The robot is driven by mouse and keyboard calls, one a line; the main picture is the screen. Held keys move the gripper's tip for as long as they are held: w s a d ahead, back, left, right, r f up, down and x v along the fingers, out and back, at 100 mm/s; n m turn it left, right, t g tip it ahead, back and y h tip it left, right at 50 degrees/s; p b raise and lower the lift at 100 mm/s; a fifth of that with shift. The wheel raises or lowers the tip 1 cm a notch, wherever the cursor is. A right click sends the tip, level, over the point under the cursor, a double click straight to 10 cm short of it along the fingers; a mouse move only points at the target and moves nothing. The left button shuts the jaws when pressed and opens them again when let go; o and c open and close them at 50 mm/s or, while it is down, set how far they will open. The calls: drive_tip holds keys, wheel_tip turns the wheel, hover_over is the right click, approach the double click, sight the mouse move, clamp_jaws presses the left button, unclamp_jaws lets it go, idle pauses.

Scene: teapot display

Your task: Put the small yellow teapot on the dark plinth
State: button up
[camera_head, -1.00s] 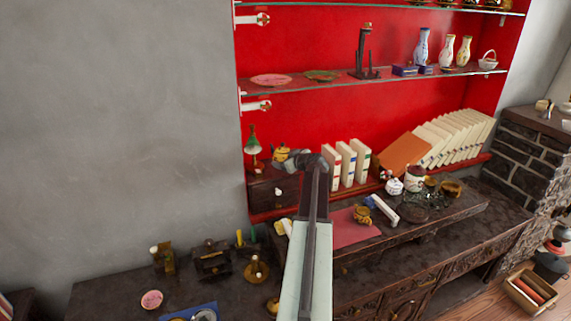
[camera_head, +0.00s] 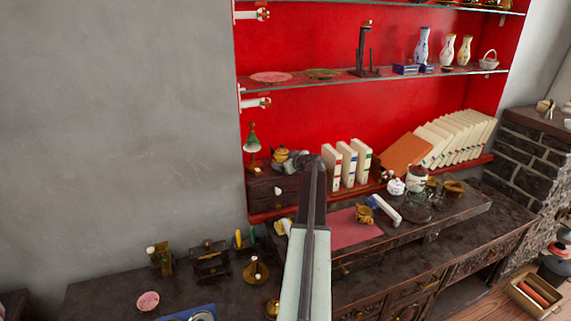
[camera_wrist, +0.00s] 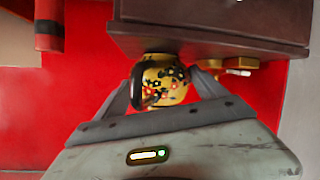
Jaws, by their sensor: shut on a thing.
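The small yellow teapot (camera_head: 281,154) is between the fingers of my gripper (camera_head: 290,160), which is shut on it. In the wrist view the teapot (camera_wrist: 160,84) shows a floral pattern, with a gripper finger on each side; that picture is upside down. The dark plinth (camera_head: 262,188), a dark box with a small white knob, is directly below the teapot. In the wrist view the plinth (camera_wrist: 210,22) meets the teapot's base in the picture. I cannot tell whether they touch. My arm hides part of the plinth's right side.
White books (camera_head: 346,165) stand to the right, close to my gripper. A glass shelf (camera_head: 400,78) is above. The red wall (camera_head: 310,115) is behind.

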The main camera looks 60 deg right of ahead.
drive_tip(key=o, duration=1.2)
drive_tip(key=shift+f, duration=0.15)
drive_tip(key=o, duration=0.4)
